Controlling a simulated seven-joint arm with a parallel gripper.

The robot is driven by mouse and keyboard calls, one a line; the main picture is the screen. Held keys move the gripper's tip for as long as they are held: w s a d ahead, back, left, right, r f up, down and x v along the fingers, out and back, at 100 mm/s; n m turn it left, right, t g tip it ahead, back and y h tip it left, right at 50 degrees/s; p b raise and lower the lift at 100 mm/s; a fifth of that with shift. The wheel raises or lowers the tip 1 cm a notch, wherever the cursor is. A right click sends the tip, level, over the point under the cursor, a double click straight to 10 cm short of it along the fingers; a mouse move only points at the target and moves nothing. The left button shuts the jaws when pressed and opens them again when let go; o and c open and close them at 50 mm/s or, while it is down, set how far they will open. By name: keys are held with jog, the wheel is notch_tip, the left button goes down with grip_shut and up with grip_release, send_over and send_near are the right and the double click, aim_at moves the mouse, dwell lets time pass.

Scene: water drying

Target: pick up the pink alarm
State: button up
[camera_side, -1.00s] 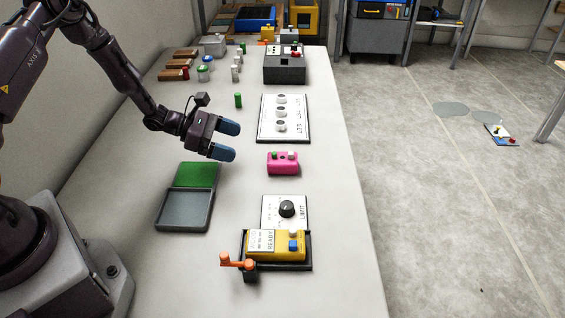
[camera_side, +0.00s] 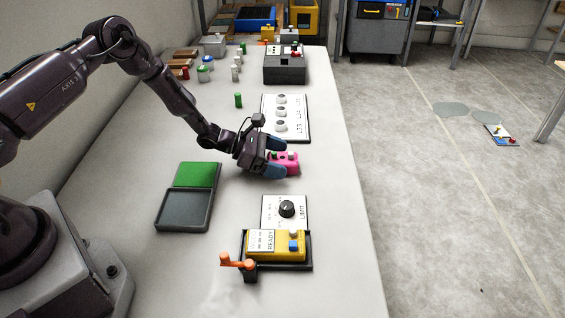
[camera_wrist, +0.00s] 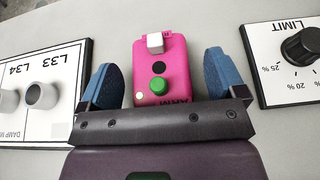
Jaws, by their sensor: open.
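The pink alarm (camera_side: 289,160) is a small pink box lying on the white table, between the lamp panel and the LIMIT panel. In the wrist view the pink alarm (camera_wrist: 176,50) shows a white button, a dark round spot and a green button. My gripper (camera_side: 280,159) is open, with one blue finger on each side of the alarm. In the wrist view my gripper (camera_wrist: 161,78) has visible gaps between both fingers and the alarm. The alarm's near end is partly hidden behind the gripper body.
A yellow device (camera_side: 262,246) in a black tray is nearer the front. A green and grey open case (camera_side: 183,210) lies at left. The table's right edge is close by.

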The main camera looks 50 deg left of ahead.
jog(key=shift+w+d+f, duration=0.15)
jog(key=shift+w+d, duration=0.15)
jog(key=shift+d, duration=0.05)
jog(key=c, duration=1.1)
